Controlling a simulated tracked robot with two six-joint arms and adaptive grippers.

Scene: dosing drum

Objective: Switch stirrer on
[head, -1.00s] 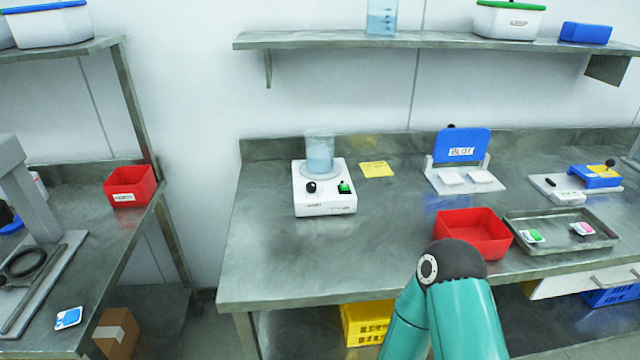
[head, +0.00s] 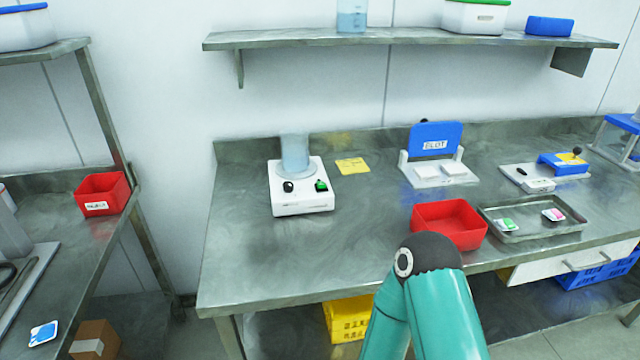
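The stirrer (head: 303,203) is a white box near the back left of the metal bench. Its front carries a black knob (head: 288,187) on the left and a green switch (head: 321,185) on the right. A glass beaker (head: 295,153) with pale blue liquid stands on its round plate. I cannot tell whether the switch is on. A teal arm of mine rises at the bottom centre, in front of the bench and well apart from the stirrer. Neither of my grippers shows.
A yellow note (head: 352,166) lies right of the stirrer. A red bin (head: 449,226), a metal tray (head: 533,232) with small packets and a blue-backed device (head: 436,150) stand further right. A shelf (head: 400,40) runs above. The bench (head: 260,260) is clear in front of the stirrer.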

